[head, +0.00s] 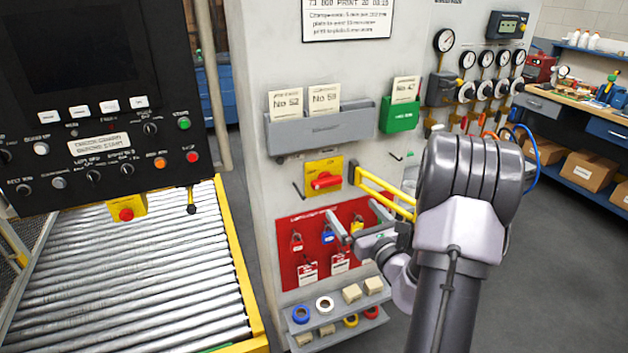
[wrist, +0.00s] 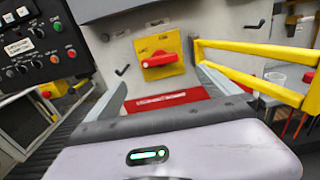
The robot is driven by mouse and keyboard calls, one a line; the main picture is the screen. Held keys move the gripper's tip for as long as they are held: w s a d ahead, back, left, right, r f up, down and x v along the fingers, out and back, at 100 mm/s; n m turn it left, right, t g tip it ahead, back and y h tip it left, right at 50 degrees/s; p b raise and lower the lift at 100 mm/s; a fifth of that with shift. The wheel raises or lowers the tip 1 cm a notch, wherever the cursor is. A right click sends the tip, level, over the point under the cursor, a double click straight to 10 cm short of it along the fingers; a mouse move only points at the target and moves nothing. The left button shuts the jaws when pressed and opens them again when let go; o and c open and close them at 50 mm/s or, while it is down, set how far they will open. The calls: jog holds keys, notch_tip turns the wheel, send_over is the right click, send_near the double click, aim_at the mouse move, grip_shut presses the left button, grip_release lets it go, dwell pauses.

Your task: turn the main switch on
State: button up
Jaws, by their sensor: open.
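The main switch is a red rotary handle (head: 326,181) on a yellow plate (head: 323,165) on the light grey cabinet front. Its handle lies roughly level, and the switch also shows in the wrist view (wrist: 159,60). My gripper (head: 358,217) is in front of the cabinet, below and to the right of the switch in the head view. In the wrist view my gripper (wrist: 162,80) has its two fingers apart, with nothing between them, and the switch appears just beyond the fingertips. The fingers do not seem to touch the handle.
A yellow guard rail (head: 385,192) juts out right of the switch, close to my gripper. A red lockout board (head: 318,225) with padlocks and tags hangs below. A grey document holder (head: 320,129) is above. A black control panel (head: 95,85) and roller conveyor (head: 130,280) stand left.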

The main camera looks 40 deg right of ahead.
aim_at(329, 183)
jog(key=b+x, duration=0.1)
jog(key=x, duration=1.2)
jog(key=shift+w+b, duration=0.3)
jog(key=shift+w, duration=0.1)
jog(key=c, duration=1.2)
